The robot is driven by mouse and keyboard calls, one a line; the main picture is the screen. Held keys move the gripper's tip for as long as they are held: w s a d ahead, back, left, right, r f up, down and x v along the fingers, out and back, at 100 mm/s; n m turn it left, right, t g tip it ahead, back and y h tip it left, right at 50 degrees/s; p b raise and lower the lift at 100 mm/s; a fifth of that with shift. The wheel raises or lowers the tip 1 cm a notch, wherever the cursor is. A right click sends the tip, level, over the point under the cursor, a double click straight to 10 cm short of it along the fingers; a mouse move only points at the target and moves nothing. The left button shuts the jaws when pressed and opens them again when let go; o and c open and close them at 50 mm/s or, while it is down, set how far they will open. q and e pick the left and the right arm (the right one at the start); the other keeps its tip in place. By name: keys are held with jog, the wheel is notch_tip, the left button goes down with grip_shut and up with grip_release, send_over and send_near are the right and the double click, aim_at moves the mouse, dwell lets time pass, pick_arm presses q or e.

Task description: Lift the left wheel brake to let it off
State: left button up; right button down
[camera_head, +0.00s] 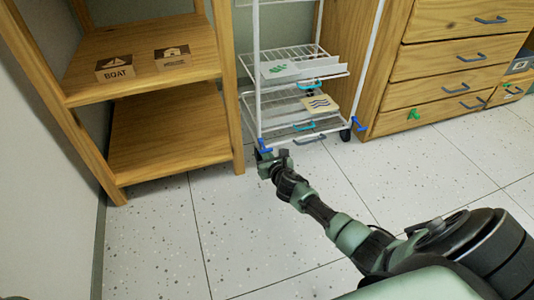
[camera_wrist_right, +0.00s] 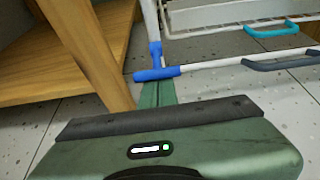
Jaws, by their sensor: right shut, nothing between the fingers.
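A white wire cart (camera_head: 259,80) stands between the wooden shelf and the drawer cabinet. The blue left wheel brake (camera_head: 264,147) is at the foot of its front left post. In the right wrist view the brake (camera_wrist_right: 157,74) is a blue bar with a short upright part against the post. My right gripper (camera_head: 265,157) is shut and empty, low at that corner. In the wrist view its green fingers (camera_wrist_right: 157,93) end just under the brake bar; I cannot tell if they touch it. The left wheel is hidden.
The wooden shelf (camera_head: 170,148) stands close on the left, its post (camera_wrist_right: 88,55) just beside the gripper. The cart's right brake (camera_head: 358,124) is also blue. The wooden drawers (camera_head: 440,65) are on the right. The speckled floor in front is clear.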

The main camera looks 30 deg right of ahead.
jog(key=shift+w+d+r+p, duration=0.1)
jog(key=shift+w+r+p, duration=0.05)
jog(key=shift+r+p, duration=0.3)
jog(key=shift+w+r+p, duration=0.15)
jog(key=shift+r+p, duration=0.2)
jog(key=shift+r, duration=0.25)
jog(key=shift+f+b, duration=0.45)
jog(key=shift+f, duration=0.2)
jog(key=s+a+p, duration=0.1)
jog(key=s+p, duration=0.1)
jog(key=s, duration=0.4)
jog(key=shift+s+a, duration=0.3)
jog(key=shift+s, duration=0.1)
